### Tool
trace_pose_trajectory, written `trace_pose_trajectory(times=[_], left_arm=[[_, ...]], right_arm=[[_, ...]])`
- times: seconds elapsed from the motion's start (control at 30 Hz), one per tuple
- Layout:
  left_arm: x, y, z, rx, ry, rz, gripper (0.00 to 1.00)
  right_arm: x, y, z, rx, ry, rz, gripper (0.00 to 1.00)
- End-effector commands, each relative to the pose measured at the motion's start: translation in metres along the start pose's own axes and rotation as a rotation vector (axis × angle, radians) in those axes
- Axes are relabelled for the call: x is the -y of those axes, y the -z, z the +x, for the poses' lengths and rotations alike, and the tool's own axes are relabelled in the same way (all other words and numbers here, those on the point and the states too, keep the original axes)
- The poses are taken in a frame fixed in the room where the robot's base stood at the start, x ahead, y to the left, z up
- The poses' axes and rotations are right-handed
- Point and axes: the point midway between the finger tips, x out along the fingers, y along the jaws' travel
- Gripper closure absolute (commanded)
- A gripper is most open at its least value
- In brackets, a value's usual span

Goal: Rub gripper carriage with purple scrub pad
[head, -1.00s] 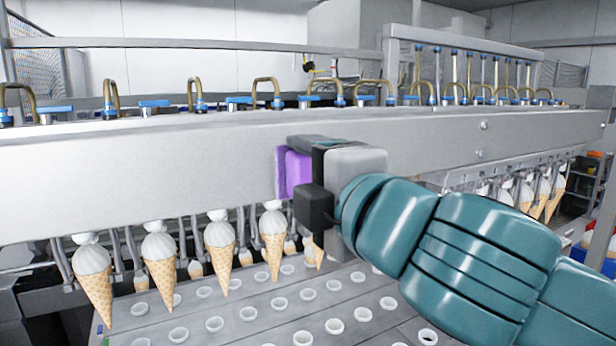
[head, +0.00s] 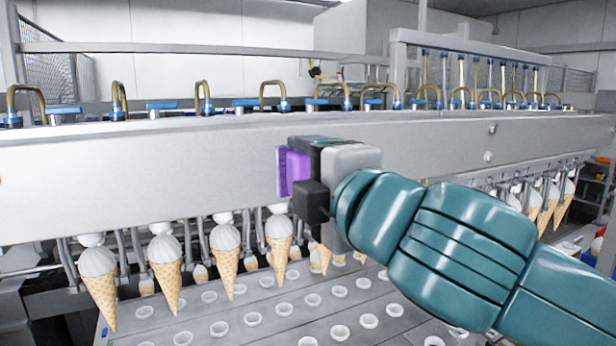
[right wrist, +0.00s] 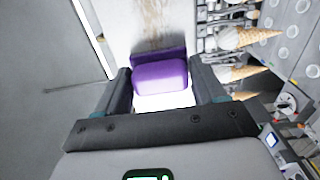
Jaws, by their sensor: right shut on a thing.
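The gripper carriage (head: 130,170) is a long grey beam running across the head view, with cones hanging below it. In the right wrist view its face (right wrist: 150,22) shows a brownish smear just past the pad. My right gripper (head: 302,175) is shut on the purple scrub pad (head: 294,172) and holds it at the front face of the beam. The pad also shows between the two fingers in the right wrist view (right wrist: 160,77). Its far side appears to be against the beam, but contact is hard to tell. My left gripper is not in view.
Several ice cream cones (head: 227,262) hang under the beam, close below my right gripper. A grey plate with round holes (head: 285,310) lies beneath them. Brass-coloured hoses (head: 272,92) with blue fittings line the beam's top. Shelves (head: 597,180) stand at far right.

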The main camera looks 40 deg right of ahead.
Motion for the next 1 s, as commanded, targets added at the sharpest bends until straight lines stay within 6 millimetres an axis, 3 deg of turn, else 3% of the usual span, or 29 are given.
trace_pose_trajectory(times=[0.3, 1.0], left_arm=[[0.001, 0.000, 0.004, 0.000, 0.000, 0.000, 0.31], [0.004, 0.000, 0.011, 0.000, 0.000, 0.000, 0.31]], right_arm=[[0.001, -0.028, -0.002, 0.004, 0.000, 0.002, 0.55], [0.001, -0.069, 0.001, 0.002, -0.001, 0.001, 0.55]])
